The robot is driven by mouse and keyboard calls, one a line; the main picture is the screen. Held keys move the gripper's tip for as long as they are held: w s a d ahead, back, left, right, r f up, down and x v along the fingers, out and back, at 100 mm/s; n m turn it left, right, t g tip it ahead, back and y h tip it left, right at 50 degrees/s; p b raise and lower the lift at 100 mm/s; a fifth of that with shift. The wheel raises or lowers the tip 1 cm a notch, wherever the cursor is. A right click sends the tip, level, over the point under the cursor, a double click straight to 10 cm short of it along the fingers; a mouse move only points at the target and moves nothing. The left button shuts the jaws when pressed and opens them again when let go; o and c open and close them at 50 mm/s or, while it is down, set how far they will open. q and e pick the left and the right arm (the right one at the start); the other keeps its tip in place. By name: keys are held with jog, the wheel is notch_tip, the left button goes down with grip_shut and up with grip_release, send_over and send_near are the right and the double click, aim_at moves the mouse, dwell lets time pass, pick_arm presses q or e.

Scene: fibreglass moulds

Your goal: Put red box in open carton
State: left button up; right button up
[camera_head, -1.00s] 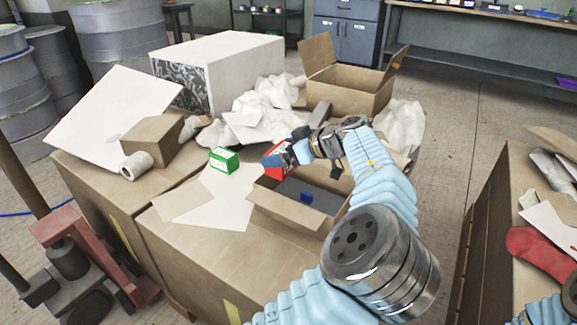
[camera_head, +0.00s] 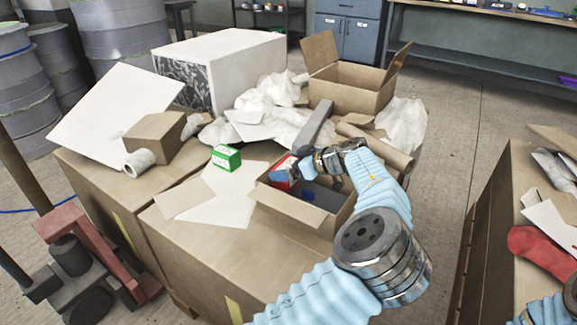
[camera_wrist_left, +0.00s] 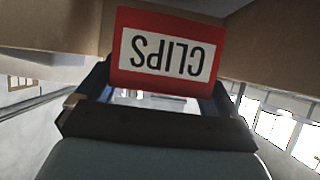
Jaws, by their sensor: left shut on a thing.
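The red box (camera_head: 282,177) is in my left gripper (camera_head: 288,168), low at the back left corner of the open carton (camera_head: 289,206) on the near table-high box. The box's lower part seems to be inside the carton's rim; the gripper hides much of it. In the left wrist view the red box (camera_wrist_left: 121,70) shows a white label reading "CLIPS", upside down, between the fingers, with cardboard walls close around it. A dark blue item (camera_head: 308,194) lies inside the carton. My right gripper is out of view.
A green box (camera_head: 226,158) stands left of the carton on white sheets. A second open carton (camera_head: 345,96), crumpled paper (camera_head: 270,95) and a cardboard tube (camera_head: 375,147) lie behind. Another large box with a red cloth (camera_head: 540,248) stands at the right.

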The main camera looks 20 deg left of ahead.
pick_arm(q)
jog(key=shift+f+b, duration=0.35)
jog(key=shift+f, duration=0.05)
jog(key=o, duration=0.8)
jog(key=shift+r, duration=0.1)
jog(key=shift+r+p, duration=0.35)
jog(key=shift+p, duration=0.1)
jog(key=shift+r+p, duration=0.55)
jog(key=shift+p, duration=0.05)
jog(key=v, duration=0.7)
jog(key=b+v, duration=0.1)
jog(key=v, duration=0.3)
jog(key=shift+d+f, duration=0.2)
jog(key=shift+d, duration=0.3)
